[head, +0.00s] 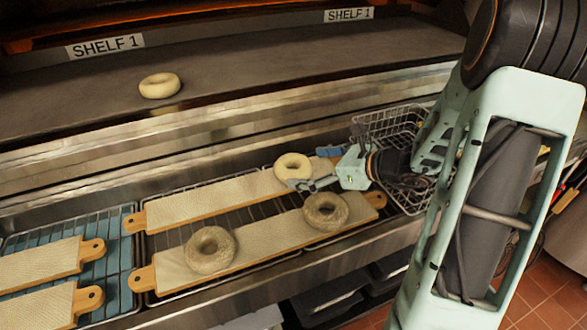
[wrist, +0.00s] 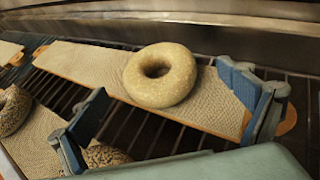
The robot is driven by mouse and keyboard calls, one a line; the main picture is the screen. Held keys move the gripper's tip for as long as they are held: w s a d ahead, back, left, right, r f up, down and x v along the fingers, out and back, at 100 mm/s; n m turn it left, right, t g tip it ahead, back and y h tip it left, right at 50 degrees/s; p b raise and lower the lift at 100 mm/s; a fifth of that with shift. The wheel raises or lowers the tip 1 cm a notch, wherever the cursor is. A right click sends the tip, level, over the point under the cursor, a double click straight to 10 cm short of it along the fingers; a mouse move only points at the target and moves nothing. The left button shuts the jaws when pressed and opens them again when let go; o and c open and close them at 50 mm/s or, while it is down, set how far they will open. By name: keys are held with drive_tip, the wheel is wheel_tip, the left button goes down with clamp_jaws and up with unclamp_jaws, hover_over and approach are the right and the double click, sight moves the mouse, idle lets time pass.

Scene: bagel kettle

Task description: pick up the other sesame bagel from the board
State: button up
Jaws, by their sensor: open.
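A pale sesame bagel (head: 293,160) lies flat near the right end of the back long board (head: 215,205). In the wrist view this bagel (wrist: 181,86) shows whole, with its hole facing up. My gripper (head: 308,168) is open and empty at the bagel's right side, its fingers spread. In the wrist view the fingers frame the bagel from left and right, with gaps on both sides. Another pale bagel (head: 160,92) lies on the shelf (head: 245,70) at the back.
Two darker, speckled bagels, one left (head: 198,262) and one right (head: 340,212), lie on the front board (head: 265,245). A wire basket (head: 385,118) stands behind my gripper. Empty boards lie at far left (head: 40,260). A metal ledge (head: 200,135) runs below the shelf.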

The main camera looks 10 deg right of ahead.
drive_tip(key=shift+x, duration=1.5)
drive_tip(key=shift+c, duration=0.5)
drive_tip(key=c, duration=1.2)
drive_tip(key=shift+r, duration=0.1)
